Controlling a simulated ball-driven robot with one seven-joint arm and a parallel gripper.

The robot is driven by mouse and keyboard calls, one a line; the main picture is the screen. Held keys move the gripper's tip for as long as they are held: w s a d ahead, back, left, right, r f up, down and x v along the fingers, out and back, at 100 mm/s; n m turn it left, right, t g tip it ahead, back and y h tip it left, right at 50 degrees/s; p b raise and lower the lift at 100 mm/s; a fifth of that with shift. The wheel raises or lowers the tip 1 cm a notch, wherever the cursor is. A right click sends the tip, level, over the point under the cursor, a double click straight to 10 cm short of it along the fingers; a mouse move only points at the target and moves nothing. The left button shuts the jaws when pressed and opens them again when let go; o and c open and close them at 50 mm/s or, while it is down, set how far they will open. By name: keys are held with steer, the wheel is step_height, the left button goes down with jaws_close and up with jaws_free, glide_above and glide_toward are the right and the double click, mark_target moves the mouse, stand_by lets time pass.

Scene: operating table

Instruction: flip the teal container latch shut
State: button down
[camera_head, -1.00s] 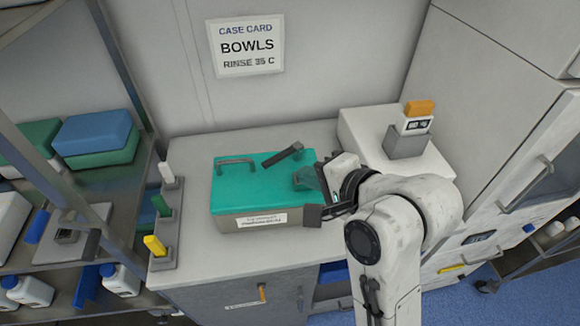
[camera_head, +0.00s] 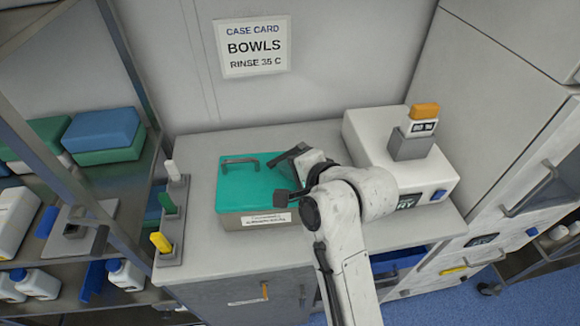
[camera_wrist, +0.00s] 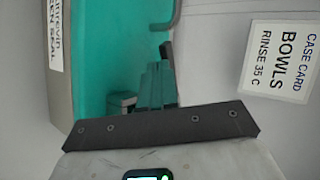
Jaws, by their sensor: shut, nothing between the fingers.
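The teal container (camera_head: 237,190) stands on the counter, its lid down and a white label on its front. A dark lever, seemingly the latch (camera_head: 280,158), sticks up at an angle near the lid's back right, partly behind my arm. In the wrist view the dark latch piece (camera_wrist: 167,52) shows just beyond my fingers, and a small grey block (camera_wrist: 122,103) sits on the lid beside them. My gripper (camera_wrist: 155,70) is shut and empty over the right part of the lid. Its fingers look teal and blend with the lid. I cannot tell whether they touch the latch.
A grey handle (camera_head: 240,160) arches from the lid's left. A stand with white, green and yellow tags (camera_head: 167,247) is left of the container. A white device (camera_head: 372,135) stands to the right, close to my arm. The wall is behind.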

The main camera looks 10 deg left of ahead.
steer(key=shift+a, duration=0.1)
steer(key=shift+w+a+r+m+t+h+p, duration=0.2)
steer(key=shift+a+m+t+h+p, duration=0.35)
steer(key=shift+m+p, duration=0.25)
steer(key=shift+w+a+f, duration=0.15)
steer(key=shift+w+a, duration=0.05)
steer(key=shift+a, duration=0.05)
steer(key=shift+d, duration=0.1)
